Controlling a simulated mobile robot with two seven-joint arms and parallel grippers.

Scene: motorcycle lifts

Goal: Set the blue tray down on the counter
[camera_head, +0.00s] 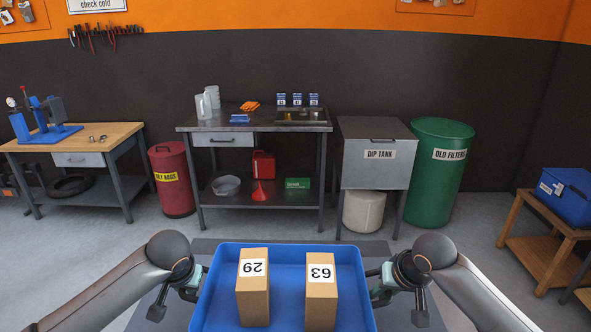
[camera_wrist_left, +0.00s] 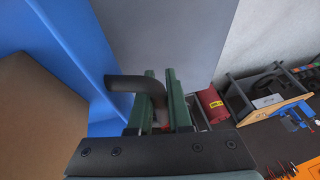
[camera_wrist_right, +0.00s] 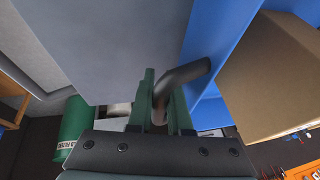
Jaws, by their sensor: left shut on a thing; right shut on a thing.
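The blue tray (camera_head: 287,290) is in front of me at the bottom of the head view and looks level. Two brown boxes stand in it, one marked 29 (camera_head: 253,300) and one marked 63 (camera_head: 320,305). My left gripper (camera_head: 196,284) is shut on the tray's left dark handle, seen close in the left wrist view (camera_wrist_left: 133,83). My right gripper (camera_head: 381,284) is shut on the right handle, seen in the right wrist view (camera_wrist_right: 187,72). The dark-topped metal counter (camera_head: 215,123) stands ahead against the wall, well apart from the tray.
On the counter are jugs (camera_head: 208,101), orange and blue items, small blue boxes (camera_head: 297,99) and a sink-like basin at right. A red bin (camera_head: 172,180) stands left of it, a dip tank (camera_head: 375,160) and green drum (camera_head: 437,175) right. Floor between is clear.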

